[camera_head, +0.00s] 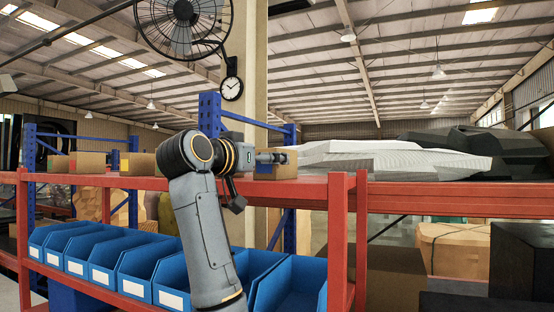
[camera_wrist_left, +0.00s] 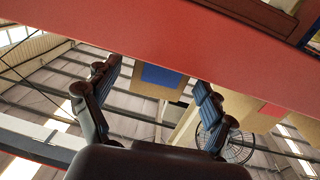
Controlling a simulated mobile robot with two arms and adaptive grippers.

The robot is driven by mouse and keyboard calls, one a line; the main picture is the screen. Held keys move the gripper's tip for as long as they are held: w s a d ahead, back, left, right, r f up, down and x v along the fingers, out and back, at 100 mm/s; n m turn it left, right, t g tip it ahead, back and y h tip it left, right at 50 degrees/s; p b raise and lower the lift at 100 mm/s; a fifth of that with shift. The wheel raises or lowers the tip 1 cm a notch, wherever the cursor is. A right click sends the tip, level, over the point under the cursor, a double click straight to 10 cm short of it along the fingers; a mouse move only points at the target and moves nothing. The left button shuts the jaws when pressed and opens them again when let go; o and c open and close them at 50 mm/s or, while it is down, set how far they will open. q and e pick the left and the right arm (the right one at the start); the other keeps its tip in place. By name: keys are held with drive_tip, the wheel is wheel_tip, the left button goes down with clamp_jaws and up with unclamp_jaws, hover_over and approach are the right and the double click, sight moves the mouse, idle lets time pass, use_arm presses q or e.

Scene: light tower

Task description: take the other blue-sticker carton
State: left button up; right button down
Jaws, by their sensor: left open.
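A brown carton (camera_head: 286,171) stands on the red shelf at the end of my left arm; its sticker does not show in the head view. In the left wrist view a carton (camera_wrist_left: 143,88) with a blue sticker (camera_wrist_left: 162,76) appears between the fingers of my left gripper (camera_wrist_left: 157,77). The fingers are open and spread to either side of it; I cannot tell whether they touch it. In the head view the gripper (camera_head: 272,157) points right, at the carton. My right gripper is not in view.
Several other cartons (camera_head: 88,162) stand farther left on the red shelf (camera_head: 120,181); one (camera_wrist_left: 268,113) shows a red sticker in the wrist view. Blue bins (camera_head: 140,265) line the level below. Grey and black pieces (camera_head: 390,160) lie to the right. Blue posts (camera_head: 210,115) rise behind my arm.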

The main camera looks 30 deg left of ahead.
use_arm(q)
drive_tip(key=shift+w+d+r+p, duration=0.1)
drive_tip(key=shift+w+r+p, duration=0.55)
drive_tip(key=shift+w+p, duration=0.4)
drive_tip(key=shift+w+f+p, duration=0.15)
drive_tip(key=shift+w+p, duration=0.6)
drive_tip(key=shift+w, duration=0.2)
drive_tip(key=shift+w+f, duration=0.2)
drive_tip(key=shift+w, duration=0.15)
drive_tip(key=shift+s, duration=0.15)
drive_tip(key=c, duration=1.3)
drive_tip(key=shift+c, duration=0.2)
drive_tip(key=shift+r, duration=0.1)
